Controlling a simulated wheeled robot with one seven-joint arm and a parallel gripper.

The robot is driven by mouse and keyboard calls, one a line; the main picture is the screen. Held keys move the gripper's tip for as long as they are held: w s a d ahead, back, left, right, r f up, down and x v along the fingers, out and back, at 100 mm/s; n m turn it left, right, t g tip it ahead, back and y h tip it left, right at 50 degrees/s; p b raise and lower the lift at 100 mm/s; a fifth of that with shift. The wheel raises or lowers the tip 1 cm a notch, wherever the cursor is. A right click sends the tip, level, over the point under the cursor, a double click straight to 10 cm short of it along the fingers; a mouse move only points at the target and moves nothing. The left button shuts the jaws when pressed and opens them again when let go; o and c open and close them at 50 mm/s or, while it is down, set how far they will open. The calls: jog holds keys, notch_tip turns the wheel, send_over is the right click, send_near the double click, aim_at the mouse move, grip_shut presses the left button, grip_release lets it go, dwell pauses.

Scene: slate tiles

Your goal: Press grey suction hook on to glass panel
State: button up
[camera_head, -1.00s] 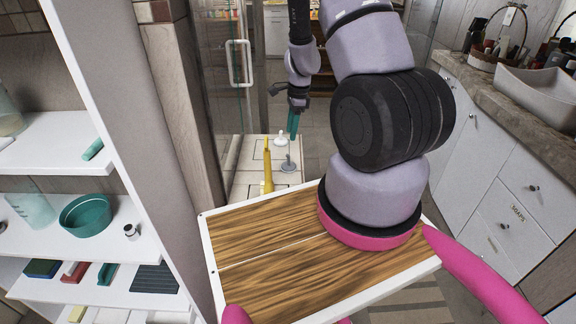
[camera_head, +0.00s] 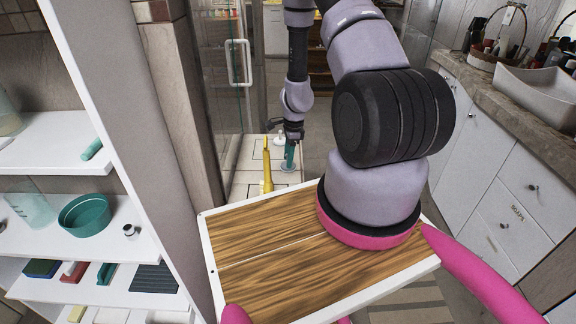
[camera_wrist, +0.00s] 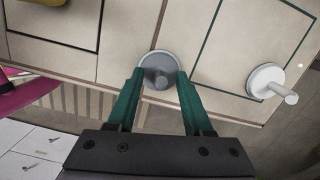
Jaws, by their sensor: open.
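The grey suction hook (camera_wrist: 160,58) stands on the pale tiled surface, its round base down and its stem up, in the wrist view. My gripper (camera_wrist: 159,78) is open, with one teal finger on each side of the hook's stem; I cannot tell whether either touches it. In the head view my gripper (camera_head: 290,155) is low over the tiled surface, and the grey hook's base (camera_head: 289,168) shows below it. The glass panel (camera_head: 218,75) stands upright behind and left, with a white handle.
A white hook (camera_wrist: 268,82) lies to the right of the grey one in the wrist view. A yellow object (camera_head: 267,166) stands left of my gripper. A shelf unit (camera_head: 130,180) is at the left, a counter with drawers (camera_head: 490,180) at the right.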

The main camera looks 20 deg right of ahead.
grip_shut()
